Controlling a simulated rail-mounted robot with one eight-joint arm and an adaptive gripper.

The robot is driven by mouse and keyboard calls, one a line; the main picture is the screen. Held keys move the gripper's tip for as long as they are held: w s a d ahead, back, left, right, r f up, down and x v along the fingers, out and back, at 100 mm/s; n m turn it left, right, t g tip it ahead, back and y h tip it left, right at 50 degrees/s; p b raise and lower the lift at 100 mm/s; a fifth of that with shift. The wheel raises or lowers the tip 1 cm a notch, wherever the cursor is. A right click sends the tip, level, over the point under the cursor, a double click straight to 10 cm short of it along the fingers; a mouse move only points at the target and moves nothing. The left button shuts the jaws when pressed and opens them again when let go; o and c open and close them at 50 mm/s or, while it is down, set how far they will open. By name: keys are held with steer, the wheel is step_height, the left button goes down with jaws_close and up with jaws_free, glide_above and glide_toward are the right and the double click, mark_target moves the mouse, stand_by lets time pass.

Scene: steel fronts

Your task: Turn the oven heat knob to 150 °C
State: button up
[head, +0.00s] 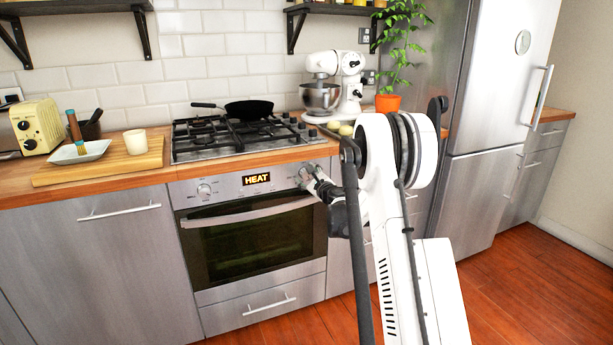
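The oven (248,245) has a steel front with a dark glass door and a long handle. Its display (256,179) reads HEAT in lit letters. A round knob (204,190) is left of the display. My gripper (305,174) is at the right end of the control panel, right of the display, with its fingertips against or very close to the panel. The spot under the fingertips is largely hidden, so any knob there and its setting cannot be made out. Whether the fingers are open or shut is too small to tell.
A gas hob (205,148) with a black pan (249,109) is above the oven. A stand mixer (337,80) and a potted plant (388,102) stand to the right on the wooden counter. A cutting board (98,172) lies at left. My arm hides some cabinet fronts; open floor lies at right.

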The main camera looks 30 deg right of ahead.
steer(key=s+a, duration=0.1)
steer(key=s, duration=1.1)
steer(key=shift+a+r, duration=0.15)
steer(key=s+a+r+n+g+y, duration=0.2)
steer(key=s+a+r+n, duration=0.25)
steer(key=a, duration=0.45)
steer(key=s+a+r+n+g+y, duration=0.1)
steer(key=s+a+r+n+g, duration=0.2)
steer(key=a+n, duration=0.45)
steer(key=s+a+r+n+y, duration=0.25)
steer(key=s+a, duration=0.25)
steer(key=a, duration=0.6)
steer(key=s+a+f+n+g+h, duration=0.1)
steer(key=s+a+f+n+g, duration=0.3)
steer(key=s, duration=0.6)
steer(key=s+a+r+n+h, duration=0.1)
steer(key=s+n, duration=0.5)
steer(key=s, duration=0.3)
steer(key=s+a+f+n+g+h, duration=0.25)
steer(key=s+n, duration=0.25)
steer(key=s, duration=0.5)
step_height(320, 180, up, 14)
steer(key=p, duration=1.3)
steer(key=shift+w+f+t+y, duration=0.2)
steer(key=shift+w+t+y, duration=0.05)
steer(key=shift+t+y, duration=0.2)
